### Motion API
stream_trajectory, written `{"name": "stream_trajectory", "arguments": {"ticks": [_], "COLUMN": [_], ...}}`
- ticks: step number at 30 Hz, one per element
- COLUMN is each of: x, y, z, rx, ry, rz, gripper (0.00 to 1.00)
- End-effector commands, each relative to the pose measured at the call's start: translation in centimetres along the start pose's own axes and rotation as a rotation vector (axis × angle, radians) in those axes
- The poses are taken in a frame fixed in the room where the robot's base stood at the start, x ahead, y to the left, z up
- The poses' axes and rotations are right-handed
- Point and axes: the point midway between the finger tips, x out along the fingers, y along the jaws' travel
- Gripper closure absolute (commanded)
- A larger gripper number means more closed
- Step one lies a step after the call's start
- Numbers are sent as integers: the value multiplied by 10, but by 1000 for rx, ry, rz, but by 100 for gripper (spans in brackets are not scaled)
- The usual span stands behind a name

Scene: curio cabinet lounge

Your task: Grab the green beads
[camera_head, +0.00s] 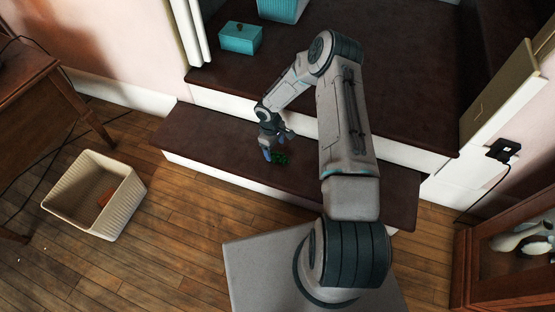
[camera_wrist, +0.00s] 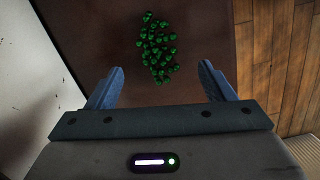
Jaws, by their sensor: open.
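The green beads (camera_wrist: 157,48) lie in a small heap on a dark brown step (camera_wrist: 100,30) in the wrist view. In the head view the green beads (camera_head: 281,158) show on the lower step (camera_head: 215,140), just beside my gripper (camera_head: 274,152). In the wrist view my gripper (camera_wrist: 161,88) is open, with its two blue fingers apart and nothing between the tips. The beads lie ahead of the fingertips, roughly centred between them. Whether the fingers touch the step cannot be told.
A cream ribbed bin (camera_head: 75,205) with an orange-brown thing inside stands on the wooden floor at left. A teal box (camera_head: 240,38) sits on the upper step (camera_head: 400,125). The step's riser rises close behind the beads. A glass-fronted cabinet (camera_head: 490,250) stands at right.

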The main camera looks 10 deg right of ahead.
Motion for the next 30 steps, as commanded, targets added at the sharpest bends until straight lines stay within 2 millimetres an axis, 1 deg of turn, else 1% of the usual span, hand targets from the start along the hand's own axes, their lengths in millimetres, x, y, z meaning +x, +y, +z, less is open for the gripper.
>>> {"name": "stream_trajectory", "arguments": {"ticks": [4,9,12,15,21,22,23,24,26,27,30], "x": [13,40,51,55,54,54,54,54,54,54,54], "y": [0,0,0,1,1,1,1,1,1,1,1], "z": [1,4,4,4,4,4,4,4,4,4,4], "rx": [0,1,1,1,1,0,0,0,0,0,0], "ry": [0,1,0,1,0,0,0,0,0,0,0], "rz": [-1,-2,-2,0,0,0,0,0,0,0,0], "gripper": [24,24,24,24,24,27,36,47,63,73,73]}}
